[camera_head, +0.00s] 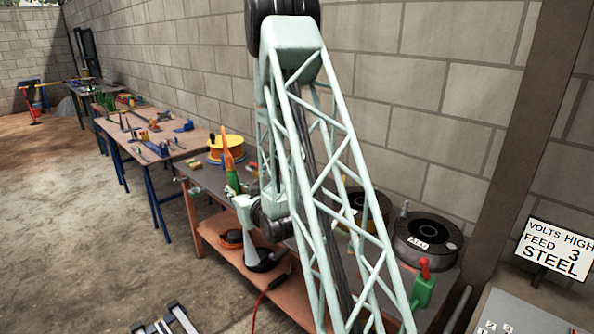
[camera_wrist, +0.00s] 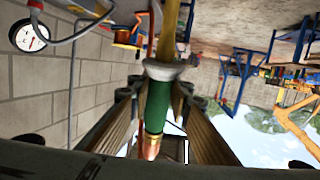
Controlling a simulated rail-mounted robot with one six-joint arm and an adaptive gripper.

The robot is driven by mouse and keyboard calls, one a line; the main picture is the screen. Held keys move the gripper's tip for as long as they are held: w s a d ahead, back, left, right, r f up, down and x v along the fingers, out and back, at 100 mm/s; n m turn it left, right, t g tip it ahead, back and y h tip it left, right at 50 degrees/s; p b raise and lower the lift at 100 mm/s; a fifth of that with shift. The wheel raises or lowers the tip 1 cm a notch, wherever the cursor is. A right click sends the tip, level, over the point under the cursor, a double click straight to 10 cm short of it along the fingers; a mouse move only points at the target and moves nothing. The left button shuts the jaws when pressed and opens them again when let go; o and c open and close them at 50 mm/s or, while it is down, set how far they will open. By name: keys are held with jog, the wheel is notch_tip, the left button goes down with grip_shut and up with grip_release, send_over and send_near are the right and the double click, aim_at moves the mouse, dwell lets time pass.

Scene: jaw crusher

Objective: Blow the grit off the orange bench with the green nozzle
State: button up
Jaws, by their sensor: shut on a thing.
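The green nozzle (camera_wrist: 157,105) is between the fingers of my gripper (camera_wrist: 160,92) in the wrist view. It has a copper end, a pale grey collar and a yellow-brown length beyond it. In the head view the green nozzle (camera_head: 232,181) stands nearly upright with an orange length on top, and my gripper (camera_head: 240,192), partly hidden, is at its lower end. The orange bench (camera_head: 192,213) has a grey top and an orange lower shelf. My gripper is over its front edge, left of its middle. My arm hides much of the bench top. Grit cannot be made out.
A yellow spool (camera_head: 232,148) stands at the bench's back left. Dark drums, one labelled reel (camera_head: 428,238), and a red-and-green tool (camera_head: 424,284) are at the right. A block wall (camera_head: 440,85) runs close behind. The floor (camera_head: 90,240) at front left is clear.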

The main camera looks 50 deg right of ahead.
jog(key=s+d+r+h+b, duration=0.1)
jog(key=s+d, duration=0.2)
jog(key=d, duration=0.4)
jog(key=s+d+r+m+h+b, duration=0.1)
jog(key=s+d+r+b, duration=0.1)
jog(key=d, duration=0.6)
jog(key=s+d+r+m+t+h+b, duration=0.1)
jog(key=s+d, duration=0.3)
jog(key=d, duration=0.3)
jog(key=shift+d+r+b, duration=0.15)
jog(key=shift+r+b, duration=0.2)
jog(key=shift+b, duration=0.05)
jog(key=shift+a, duration=0.3)
jog(key=shift+a, duration=2.75)
jog(key=shift+w+p, duration=1.95)
jog(key=shift+w, duration=3.05)
jog(key=d+b, duration=0.2)
jog(key=d, duration=0.4)
jog(key=shift+b, duration=0.35)
jog(key=shift+d, duration=0.1)
